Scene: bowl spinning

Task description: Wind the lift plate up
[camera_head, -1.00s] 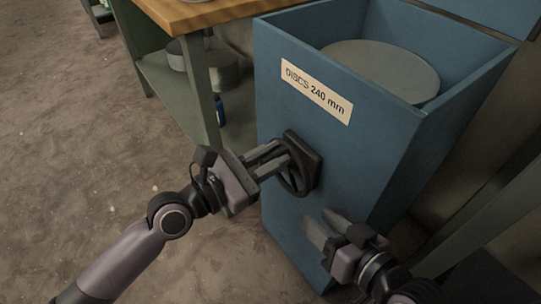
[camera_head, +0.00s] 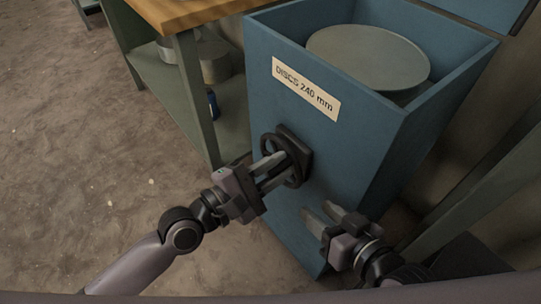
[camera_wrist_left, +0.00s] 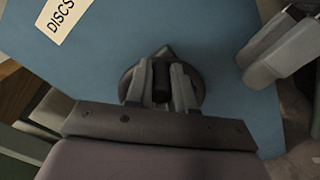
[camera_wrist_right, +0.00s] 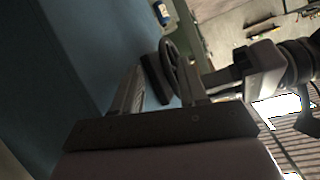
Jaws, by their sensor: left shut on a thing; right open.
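The blue bin (camera_head: 330,170) labelled "DISCS 240 mm" has an open top with a grey round disc (camera_head: 370,55) inside. The lift plate itself is hidden. A dark handwheel (camera_head: 291,155) sits on the bin's front; it also shows in the left wrist view (camera_wrist_left: 196,82) and the right wrist view (camera_wrist_right: 170,68). My left gripper (camera_head: 271,170) is shut on the handwheel's grip, with a dark piece between its fingers in the left wrist view (camera_wrist_left: 162,82). My right gripper (camera_head: 319,214) is open and empty, below and right of the wheel, close to the bin's front.
A green workbench with a wooden top (camera_head: 195,10) stands left of the bin, with metal pans (camera_head: 212,62) and a blue object (camera_head: 212,103) on its lower shelf. A green-grey frame (camera_head: 470,190) stands to the right.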

